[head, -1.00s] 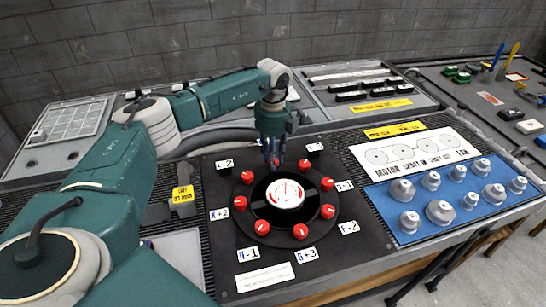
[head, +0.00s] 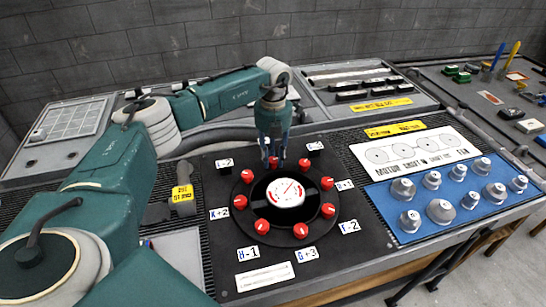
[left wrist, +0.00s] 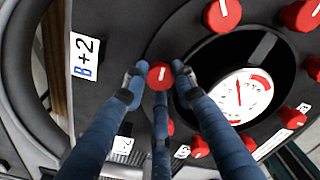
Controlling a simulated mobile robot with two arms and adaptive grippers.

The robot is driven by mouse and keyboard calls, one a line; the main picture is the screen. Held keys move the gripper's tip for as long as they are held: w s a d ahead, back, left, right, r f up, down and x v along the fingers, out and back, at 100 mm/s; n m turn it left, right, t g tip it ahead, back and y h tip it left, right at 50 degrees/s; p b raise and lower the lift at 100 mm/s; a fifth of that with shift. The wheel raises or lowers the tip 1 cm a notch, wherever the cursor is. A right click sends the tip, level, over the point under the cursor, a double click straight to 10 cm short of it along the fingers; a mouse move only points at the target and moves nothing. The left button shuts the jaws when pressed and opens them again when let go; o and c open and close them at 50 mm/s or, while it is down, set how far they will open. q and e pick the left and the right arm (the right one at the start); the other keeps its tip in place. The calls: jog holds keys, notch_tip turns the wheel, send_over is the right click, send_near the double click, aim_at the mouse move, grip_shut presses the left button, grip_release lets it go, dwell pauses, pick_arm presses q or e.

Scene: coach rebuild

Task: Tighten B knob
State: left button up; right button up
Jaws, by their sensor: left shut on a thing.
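The B knob (left wrist: 160,75) is a small red knob with a white line, beside the "B+2" label (left wrist: 85,57) in the left wrist view. My left gripper (left wrist: 157,83) has its blue fingers shut around this knob. In the head view my left gripper (head: 272,156) points down at the far side of the black round plate (head: 262,232), partly hiding the knob. A white and red gauge (head: 285,192) sits in the plate's middle; its needle leans up and right in the head view. My right gripper is not in view.
Several other red knobs (head: 262,226) ring the gauge closely, with white labels (head: 307,253) outside them. A blue mat (head: 415,185) with several grey knobs lies to the right. A yellow-tagged block (head: 183,193) stands left of the plate.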

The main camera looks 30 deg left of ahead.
aim_at(273, 159)
pick_arm(q)
jog(key=shift+m, duration=0.7)
jog(key=o, duration=1.2)
jog(key=shift+c, duration=0.2)
notch_tip(273, 159, up, 12)
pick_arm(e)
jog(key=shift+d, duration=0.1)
pick_arm(q)
jog(key=shift+r, duration=0.15)
